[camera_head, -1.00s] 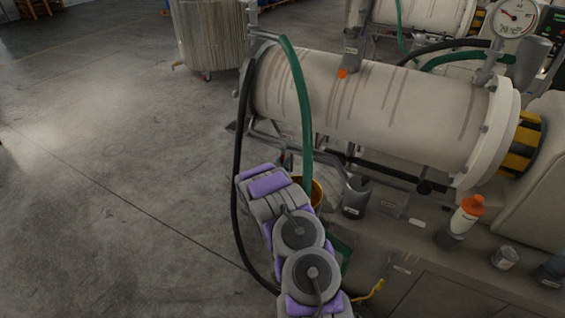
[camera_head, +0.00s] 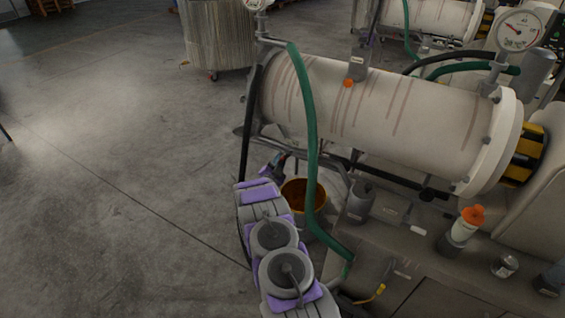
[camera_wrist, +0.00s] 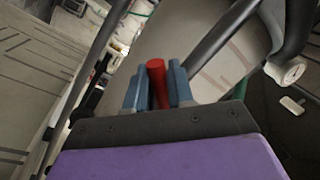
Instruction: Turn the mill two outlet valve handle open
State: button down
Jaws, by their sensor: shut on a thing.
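A red handle (camera_wrist: 156,70) stands between the two blue fingers of my gripper (camera_wrist: 158,88) in the wrist view. The fingers are shut on it near its lower part, and its top end shows above them. In the head view my gripper (camera_head: 272,166) is small, below the left end of a cream mill cylinder (camera_head: 400,110) with brown streaks. The handle's base and the valve body are hidden behind the gripper. I cannot read any label that tells which mill this is.
A green hose (camera_head: 308,120) hangs down in front of the mill to the right of my arm. A yellow bucket (camera_head: 297,182) with brown contents stands below. The floor (camera_head: 110,160) at left is clear.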

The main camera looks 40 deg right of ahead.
jog(key=m, duration=0.2)
jog(key=w+r+m+h, duration=0.1)
jog(key=m, duration=0.1)
jog(key=shift+w+a+r+g, duration=0.1)
jog(key=shift+a+r+g, duration=0.1)
jog(key=shift+g, duration=0.2)
jog(key=shift+w+r+m+b, duration=0.2)
jog(key=shift+r+m+b, duration=0.2)
jog(key=shift+m, duration=0.8)
jog(key=m, duration=0.1)
jog(key=r+m+g+b, duration=0.1)
jog(key=shift+w+m+h, duration=0.1)
jog(key=shift+m+h, duration=0.2)
jog(key=shift+m, duration=0.1)
jog(key=shift+r+m+g+b, duration=0.4)
jog(key=shift+m+b, duration=0.15)
jog(key=shift+m, duration=0.65)
jog(key=c, duration=1.4)
grip_release()
jog(key=shift+o, duration=1.3)
jog(key=shift+r, duration=0.15)
